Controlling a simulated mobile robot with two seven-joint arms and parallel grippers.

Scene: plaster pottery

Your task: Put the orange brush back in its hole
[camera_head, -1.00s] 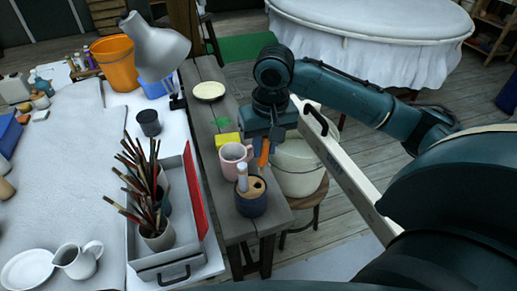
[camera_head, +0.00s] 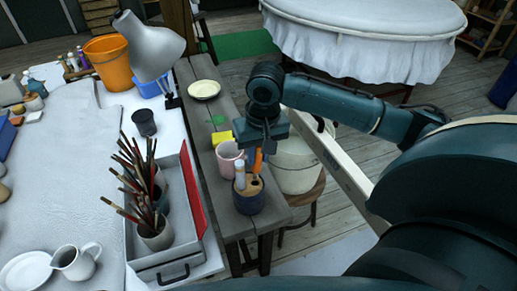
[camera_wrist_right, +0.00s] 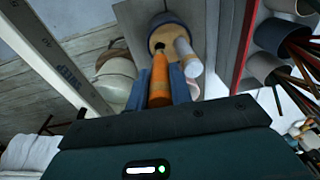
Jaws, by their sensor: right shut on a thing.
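The orange brush (camera_head: 258,160) is held by my right gripper (camera_head: 258,152), just above the dark blue holder. In the right wrist view the brush (camera_wrist_right: 159,76) points toward the holder's tan top, its tip near a dark hole. I cannot tell whether the tip has entered. The holder (camera_head: 250,201) stands on a narrow wooden bench; its round top also shows in the right wrist view (camera_wrist_right: 163,35). A white-handled brush (camera_head: 240,174) stands in the holder beside the orange one. My right gripper (camera_wrist_right: 160,90) is shut on the orange brush. My left gripper is not in view.
A pink mug (camera_head: 227,158) stands just behind the holder on the bench (camera_head: 208,138), near a yellow block (camera_head: 221,138). A white bucket (camera_head: 297,165) stands at the right. A grey box (camera_head: 172,267) with several brushes in cups lies to the left.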

